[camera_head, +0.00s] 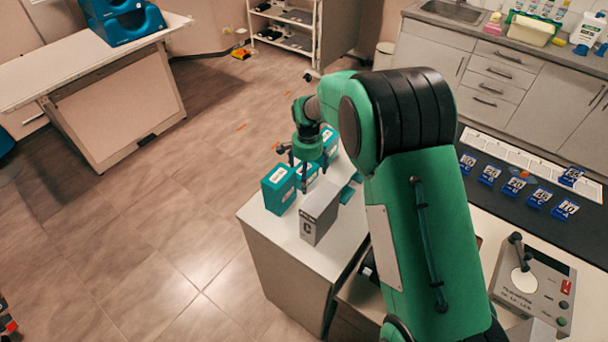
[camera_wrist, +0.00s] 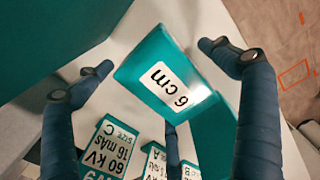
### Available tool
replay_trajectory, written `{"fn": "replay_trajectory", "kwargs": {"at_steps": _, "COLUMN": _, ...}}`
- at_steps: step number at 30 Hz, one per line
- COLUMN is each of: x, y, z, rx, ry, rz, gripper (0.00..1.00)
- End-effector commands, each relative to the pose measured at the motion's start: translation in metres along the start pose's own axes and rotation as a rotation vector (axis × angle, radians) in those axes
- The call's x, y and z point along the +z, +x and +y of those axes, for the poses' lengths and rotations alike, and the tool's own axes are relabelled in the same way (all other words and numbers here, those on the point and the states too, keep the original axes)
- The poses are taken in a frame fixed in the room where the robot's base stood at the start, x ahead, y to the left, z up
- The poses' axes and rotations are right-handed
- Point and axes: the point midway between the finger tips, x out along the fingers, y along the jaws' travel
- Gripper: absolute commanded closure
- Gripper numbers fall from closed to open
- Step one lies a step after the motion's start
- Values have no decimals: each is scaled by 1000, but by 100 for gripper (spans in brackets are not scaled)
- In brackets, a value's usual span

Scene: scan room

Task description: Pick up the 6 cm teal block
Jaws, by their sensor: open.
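The 6 cm teal block (camera_wrist: 150,50) shows in the wrist view with its white label facing the camera. It lies between the dark blue fingers of my gripper, with pale surface visible on both sides. In the head view my gripper (camera_head: 307,170) points down over the teal blocks on the white counter. It is open and holds nothing. A teal block (camera_head: 278,190) stands to its left, and another teal block (camera_head: 330,138) stands behind. The block directly under the gripper is partly hidden, and the labels are too small to read there.
A grey block marked C (camera_head: 315,220) stands close in front of the gripper. Teal cards (camera_wrist: 112,148) with printed values lie near the fingers in the wrist view. A control console (camera_head: 530,285) is at the right. The counter's left edge (camera_head: 255,228) is close to the blocks.

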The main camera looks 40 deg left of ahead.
Motion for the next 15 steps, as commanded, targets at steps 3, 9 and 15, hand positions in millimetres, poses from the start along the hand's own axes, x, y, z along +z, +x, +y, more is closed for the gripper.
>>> {"fn": "replay_trajectory", "kwargs": {"at_steps": 3, "x": 0, "y": 0, "z": 0, "rx": 0, "ry": 0, "rz": 0, "gripper": 25}}
{"fn": "replay_trajectory", "kwargs": {"at_steps": 9, "x": 0, "y": 0, "z": 0, "rx": 0, "ry": 0, "rz": 0, "gripper": 65}}
{"fn": "replay_trajectory", "kwargs": {"at_steps": 15, "x": 0, "y": -1, "z": 0, "rx": -1, "ry": 0, "rz": 1, "gripper": 68}}
